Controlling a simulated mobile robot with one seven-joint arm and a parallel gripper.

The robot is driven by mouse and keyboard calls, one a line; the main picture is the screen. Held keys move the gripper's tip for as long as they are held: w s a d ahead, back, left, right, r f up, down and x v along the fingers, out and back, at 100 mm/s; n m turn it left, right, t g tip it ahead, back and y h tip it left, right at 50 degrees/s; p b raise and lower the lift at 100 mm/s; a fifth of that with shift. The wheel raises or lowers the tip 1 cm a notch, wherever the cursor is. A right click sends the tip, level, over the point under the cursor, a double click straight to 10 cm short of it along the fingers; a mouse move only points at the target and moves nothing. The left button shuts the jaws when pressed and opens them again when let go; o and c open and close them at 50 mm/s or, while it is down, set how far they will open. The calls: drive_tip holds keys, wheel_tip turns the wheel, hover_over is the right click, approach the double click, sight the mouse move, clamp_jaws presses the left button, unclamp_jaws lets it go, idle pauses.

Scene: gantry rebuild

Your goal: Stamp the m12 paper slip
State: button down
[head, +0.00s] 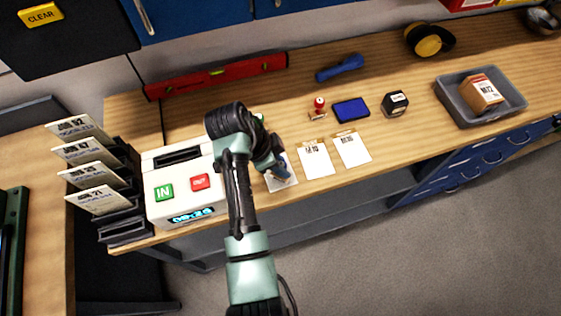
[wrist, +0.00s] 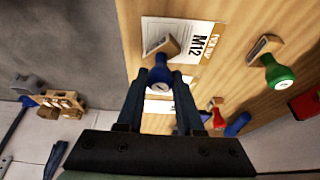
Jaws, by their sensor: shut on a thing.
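My gripper (wrist: 160,84) is shut on the blue-knobbed stamp (wrist: 160,70), which has a wooden base. The M12 paper slip (wrist: 208,42) lies flat on the bench, its label readable beside the stamp in the wrist view. The stamp base overlaps the slip in that view; I cannot tell whether it touches the paper. In the head view my gripper (head: 275,168) is over the slip (head: 288,183) at the bench's front edge and hides part of it. A green-knobbed stamp (wrist: 278,74) and a red-knobbed stamp (head: 318,106) stand nearby.
Two more slips (head: 315,159) (head: 352,149) lie to the right. Behind them are a blue ink pad (head: 351,110) and a black stamp (head: 396,102). A time clock (head: 182,188) stands close left of my gripper. A grey bin (head: 450,98) holds an M12 box (head: 482,94).

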drive_tip(key=shift+f, duration=0.55)
idle(1.1)
drive_tip(key=shift+r, duration=0.1)
wheel_tip(320, 180, up, 7)
drive_tip(key=p, duration=0.6)
idle(0.7)
